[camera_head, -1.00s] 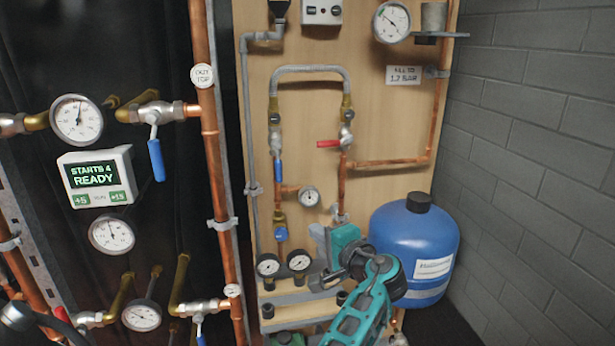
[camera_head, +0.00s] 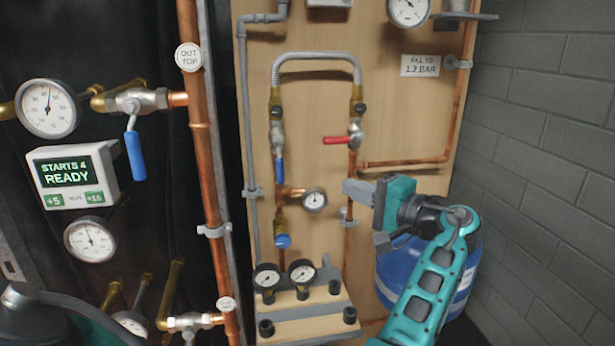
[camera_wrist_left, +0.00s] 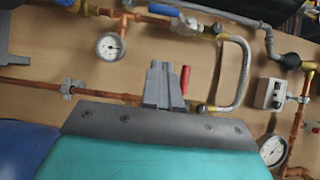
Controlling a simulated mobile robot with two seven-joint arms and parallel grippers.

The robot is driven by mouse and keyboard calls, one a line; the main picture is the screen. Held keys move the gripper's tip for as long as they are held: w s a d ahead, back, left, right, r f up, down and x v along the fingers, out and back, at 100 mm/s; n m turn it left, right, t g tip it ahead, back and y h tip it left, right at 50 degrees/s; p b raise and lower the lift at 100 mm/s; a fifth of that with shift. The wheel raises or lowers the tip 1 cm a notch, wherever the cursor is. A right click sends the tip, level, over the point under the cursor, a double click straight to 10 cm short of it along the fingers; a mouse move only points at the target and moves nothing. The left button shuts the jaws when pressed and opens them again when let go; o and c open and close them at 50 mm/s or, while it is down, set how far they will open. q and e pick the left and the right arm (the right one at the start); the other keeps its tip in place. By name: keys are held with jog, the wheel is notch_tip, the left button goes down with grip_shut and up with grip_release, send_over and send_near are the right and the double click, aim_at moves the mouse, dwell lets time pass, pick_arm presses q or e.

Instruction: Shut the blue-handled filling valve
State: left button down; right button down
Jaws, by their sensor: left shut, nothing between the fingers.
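The blue-handled filling valve (camera_head: 279,168) is on the left leg of the grey hose loop on the wooden board. Its blue lever hangs down in line with the pipe. It also shows at the top of the left wrist view (camera_wrist_left: 165,11). My left gripper (camera_head: 350,188) is shut and empty, to the right of and slightly below that lever, clear of it. Its fingers point left in the head view. In the left wrist view the closed fingertips (camera_wrist_left: 162,72) stand beside the red lever; I cannot tell the depth between them. My right gripper is not in view.
A red-handled valve (camera_head: 345,141) sits on the loop's right leg, just above my left gripper. A small gauge (camera_head: 314,200) is left of the fingers. Two black gauges (camera_head: 302,273) stand below. A blue tank (camera_head: 395,280) is behind my arm. Another blue lever (camera_head: 135,156) hangs at left.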

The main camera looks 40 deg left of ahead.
pick_arm(q)
send_near(279, 161)
jog(key=w+a+f, duration=0.2)
jog(key=w+a, duration=0.2)
jog(key=w, duration=0.1)
jog(key=shift+s+a+f, duration=0.2)
jog(key=shift+s+a, duration=0.95)
jog(key=shift+a, duration=0.05)
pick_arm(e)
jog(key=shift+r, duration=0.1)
pick_arm(q)
jog(key=shift+a, duration=0.1)
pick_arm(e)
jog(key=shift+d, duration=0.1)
pick_arm(q)
jog(key=shift+s+f+m, duration=0.1)
jog(key=shift+s+m, duration=0.05)
jog(key=shift+m, duration=0.15)
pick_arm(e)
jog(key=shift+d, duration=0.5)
